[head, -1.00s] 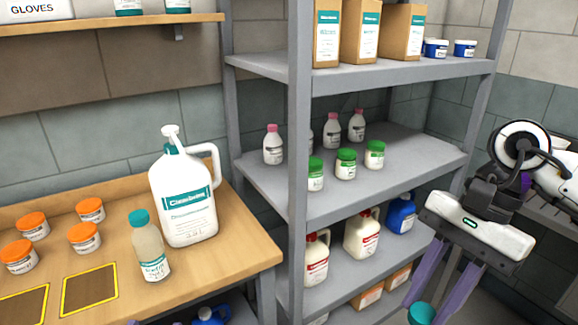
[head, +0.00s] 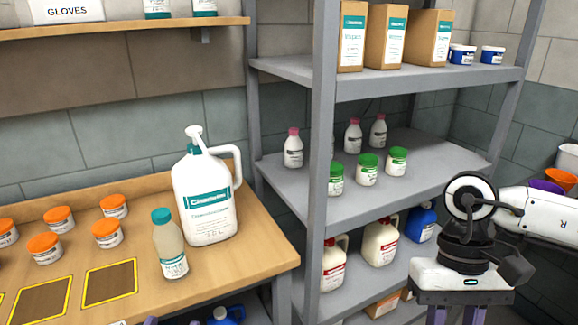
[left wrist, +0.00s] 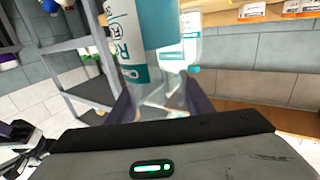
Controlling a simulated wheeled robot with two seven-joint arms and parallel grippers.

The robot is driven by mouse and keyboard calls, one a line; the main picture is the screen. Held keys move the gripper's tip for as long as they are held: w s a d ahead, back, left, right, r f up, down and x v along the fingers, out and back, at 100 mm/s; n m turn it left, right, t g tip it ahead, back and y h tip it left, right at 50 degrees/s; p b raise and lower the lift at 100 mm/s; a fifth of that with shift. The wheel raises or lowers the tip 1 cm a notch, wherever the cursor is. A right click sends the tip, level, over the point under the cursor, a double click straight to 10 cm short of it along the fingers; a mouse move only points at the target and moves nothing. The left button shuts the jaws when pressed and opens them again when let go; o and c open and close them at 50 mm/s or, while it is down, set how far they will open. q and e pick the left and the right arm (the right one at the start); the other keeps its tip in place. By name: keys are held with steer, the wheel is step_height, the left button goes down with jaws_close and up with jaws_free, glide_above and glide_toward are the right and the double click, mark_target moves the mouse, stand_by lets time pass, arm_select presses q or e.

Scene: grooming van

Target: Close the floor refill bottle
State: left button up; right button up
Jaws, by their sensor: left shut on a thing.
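In the left wrist view, which is upside down, my left gripper (left wrist: 162,104) is shut on a bottle (left wrist: 138,58) with a white and teal label. Its clear end lies near the fingers; I cannot tell whether its mouth is open. In the head view only purple tips show at the bottom edge, and the held bottle is not visible. My right gripper (head: 446,314) points down in front of the rack at the lower right; its fingertips and anything between them are cut off. Another bottle (head: 169,240) stands on the bench with a teal cap on.
A large white pump jug (head: 208,205) stands beside the capped bottle on the wooden bench (head: 240,262). Several orange-capped jars (head: 58,219) and yellow-edged squares (head: 109,283) are to the left. A grey shelf rack (head: 325,170) with bottles, jars and boxes stands right of the bench.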

arm_select(q)
steer(key=w+d+m+g+h, duration=0.4)
steer(key=d+m+h, duration=0.4)
steer(key=d+h, duration=0.3)
steer(key=d+r, duration=0.1)
steer(key=d, duration=0.3)
steer(key=shift+h, duration=0.3)
steer(key=shift+d, duration=0.1)
arm_select(e)
steer(key=a+r+m+y, duration=0.1)
steer(key=a+r+m, duration=0.3)
steer(key=a, duration=0.5)
steer(key=w+a+r+m+t+y, duration=0.1)
steer(key=a+r+m, duration=0.2)
steer(key=a+r, duration=0.4)
steer(key=a+r+m+t+y, duration=0.1)
steer(key=a+r+m, duration=0.3)
steer(key=a, duration=0.7)
steer(key=shift+w+a+r+m+y, duration=0.15)
steer(key=shift+a+r+m+y, duration=0.2)
steer(key=shift+r, duration=0.45)
steer(key=shift+f, duration=0.15)
steer(key=shift+f, duration=1.9)
